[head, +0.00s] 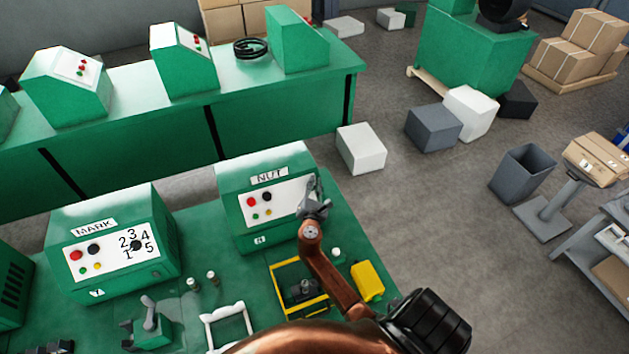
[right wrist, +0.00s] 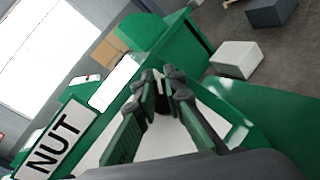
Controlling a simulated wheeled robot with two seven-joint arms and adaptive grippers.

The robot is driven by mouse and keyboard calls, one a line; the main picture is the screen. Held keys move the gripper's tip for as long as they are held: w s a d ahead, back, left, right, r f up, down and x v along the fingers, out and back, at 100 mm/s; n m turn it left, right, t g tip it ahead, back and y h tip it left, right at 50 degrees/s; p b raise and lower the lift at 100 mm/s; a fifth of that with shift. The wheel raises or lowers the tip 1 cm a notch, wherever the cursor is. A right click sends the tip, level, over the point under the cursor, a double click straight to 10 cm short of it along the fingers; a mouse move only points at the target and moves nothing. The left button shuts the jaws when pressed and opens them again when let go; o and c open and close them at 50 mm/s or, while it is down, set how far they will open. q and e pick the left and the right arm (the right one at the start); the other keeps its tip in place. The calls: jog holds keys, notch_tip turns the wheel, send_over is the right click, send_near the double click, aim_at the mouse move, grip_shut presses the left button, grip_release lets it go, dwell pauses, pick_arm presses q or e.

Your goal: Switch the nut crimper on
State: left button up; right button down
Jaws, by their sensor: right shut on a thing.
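The nut crimper (head: 262,166) is a green box with a NUT label (head: 268,175) above a white panel, standing on the green bench. Its panel shows a red button (head: 251,202), a black button (head: 267,197) and small green and yellow lamps below them. My right gripper (head: 312,190) is at the right end of this panel, covering what is there. In the right wrist view my right gripper (right wrist: 163,90) is shut on a small dark part at the panel, mostly hidden between the fingers, probably a knob. The NUT label (right wrist: 53,148) shows at left there.
The MARK crimper (head: 115,240), with a numbered dial, stands to the left. In front are a yellow frame (head: 283,268), a yellow block (head: 368,281), a white frame (head: 228,325) and small white-topped pegs. A second green bench (head: 130,160) is behind.

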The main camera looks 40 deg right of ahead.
jog(key=m+g+p, duration=0.1)
jog(key=m+g, duration=0.1)
jog(key=m, duration=0.1)
jog(key=m+g+p, duration=0.2)
jog(key=m+g, duration=0.1)
jog(key=m, duration=0.1)
jog(key=shift+s+f+h, duration=0.15)
jog(key=shift+h, duration=0.25)
jog(key=shift+s+f+m+g+y+p, duration=0.15)
jog(key=shift+m+g+y+p, duration=0.1)
jog(key=shift+m+g+p, duration=0.55)
jog(key=shift+f+m+g+y+p, duration=0.1)
jog(key=shift+m+g+y+p, duration=0.2)
jog(key=shift+m+g, duration=0.55)
jog(key=shift+m, duration=0.45)
jog(key=c, duration=2)
grip_release()
jog(key=shift+d+t, duration=0.1)
jog(key=shift+t, duration=0.15)
jog(key=v, duration=0.7)
jog(key=shift+a+r, duration=0.15)
jog(key=shift+a, duration=0.1)
jog(key=shift+s, duration=0.1)
